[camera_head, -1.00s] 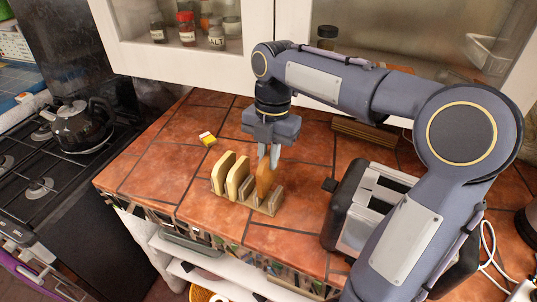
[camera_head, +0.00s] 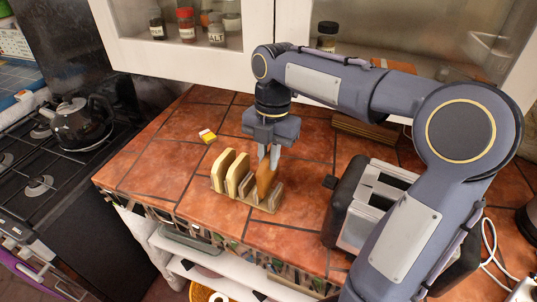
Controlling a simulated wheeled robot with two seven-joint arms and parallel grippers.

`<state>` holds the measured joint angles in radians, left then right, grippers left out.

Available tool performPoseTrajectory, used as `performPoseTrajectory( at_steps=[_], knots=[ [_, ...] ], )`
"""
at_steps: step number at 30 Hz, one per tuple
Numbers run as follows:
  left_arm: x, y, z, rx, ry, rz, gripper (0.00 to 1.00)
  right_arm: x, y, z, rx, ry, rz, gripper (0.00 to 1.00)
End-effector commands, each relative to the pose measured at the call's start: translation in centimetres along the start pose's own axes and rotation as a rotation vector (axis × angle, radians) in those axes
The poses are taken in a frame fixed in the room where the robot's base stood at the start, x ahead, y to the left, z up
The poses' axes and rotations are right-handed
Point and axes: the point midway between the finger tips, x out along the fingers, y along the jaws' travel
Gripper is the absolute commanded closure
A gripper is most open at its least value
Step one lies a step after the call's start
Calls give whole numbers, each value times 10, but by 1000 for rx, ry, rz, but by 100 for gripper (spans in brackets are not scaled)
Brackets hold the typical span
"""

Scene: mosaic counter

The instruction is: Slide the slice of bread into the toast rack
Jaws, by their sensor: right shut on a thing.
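The wooden toast rack (camera_head: 273,199) stands on the tiled counter in the middle of the view. My right gripper (camera_head: 269,156) is above the rack, pointing down, shut on the top of the browner slice. How deep that slice sits is hard to tell. My left gripper is not in view.
A black and silver toaster (camera_head: 353,228) stands right of the rack, partly behind my right arm. A kettle (camera_head: 78,127) sits on the stove at left. Counter left of the rack is clear.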

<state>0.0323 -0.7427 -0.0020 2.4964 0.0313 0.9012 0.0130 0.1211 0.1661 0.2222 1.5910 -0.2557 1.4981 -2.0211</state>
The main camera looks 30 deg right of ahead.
Motion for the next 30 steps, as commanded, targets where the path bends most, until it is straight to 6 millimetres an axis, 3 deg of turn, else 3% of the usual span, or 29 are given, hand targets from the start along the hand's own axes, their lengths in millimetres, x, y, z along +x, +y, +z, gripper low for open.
performPoseTrajectory(
  at_steps=[30],
  knots=[
    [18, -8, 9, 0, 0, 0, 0, 32, 0, 5, 0, 0, 0, 95]
  ],
)
